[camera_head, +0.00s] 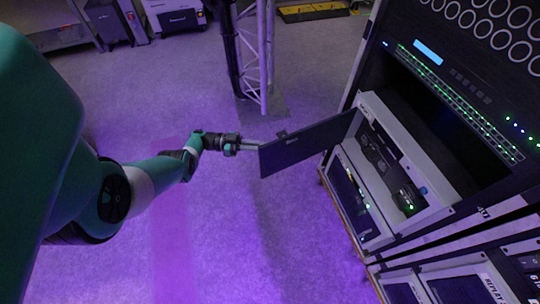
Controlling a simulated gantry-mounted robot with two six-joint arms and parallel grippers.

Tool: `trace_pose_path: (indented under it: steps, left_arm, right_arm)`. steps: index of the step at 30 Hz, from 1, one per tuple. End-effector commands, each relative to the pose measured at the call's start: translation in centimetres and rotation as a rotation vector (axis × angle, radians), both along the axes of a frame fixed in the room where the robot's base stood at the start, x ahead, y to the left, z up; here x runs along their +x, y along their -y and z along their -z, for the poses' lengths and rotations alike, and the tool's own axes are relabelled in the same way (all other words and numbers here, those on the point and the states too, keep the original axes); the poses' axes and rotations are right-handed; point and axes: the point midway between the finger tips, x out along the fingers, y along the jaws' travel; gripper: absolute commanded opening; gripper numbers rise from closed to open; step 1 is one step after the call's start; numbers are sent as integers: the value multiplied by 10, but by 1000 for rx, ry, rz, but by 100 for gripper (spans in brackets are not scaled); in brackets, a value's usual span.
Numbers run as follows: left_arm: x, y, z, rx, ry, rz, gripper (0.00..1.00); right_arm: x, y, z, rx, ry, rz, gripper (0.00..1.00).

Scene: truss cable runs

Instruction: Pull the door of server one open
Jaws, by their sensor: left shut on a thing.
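The server door (305,144) is a dark flat panel. It stands swung out from the front of a grey-framed server unit (422,170) in the rack at the right. The unit's inside shows, with dark parts and a small green light. My left gripper (250,147) is at the door's outer left edge, shut on it. The fingertips are small in this view, and the exact grip point is hard to make out. My right gripper is not in view.
The tall black rack (440,70) with rows of lights fills the right side. A second closed panel (350,197) sits beside the open unit. A truss post (262,60) stands behind the door. The floor (225,225) left of the rack is clear.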

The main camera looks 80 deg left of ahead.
Motion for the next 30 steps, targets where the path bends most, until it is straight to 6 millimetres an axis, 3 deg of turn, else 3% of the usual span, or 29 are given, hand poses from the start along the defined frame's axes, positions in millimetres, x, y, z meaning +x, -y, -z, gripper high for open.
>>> trace_pose_path:
  steps: [18,19,21,30]
  left_arm:
    - [-8,-9,1,1,-2,7,0]
    - [-8,-9,1,1,-2,7,17]
    - [-8,-9,1,1,-2,7,26]
    - [-8,-9,-2,1,-1,7,26]
  right_arm:
    - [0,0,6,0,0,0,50]
    - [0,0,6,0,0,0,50]
    - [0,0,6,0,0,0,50]
    - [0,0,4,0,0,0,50]
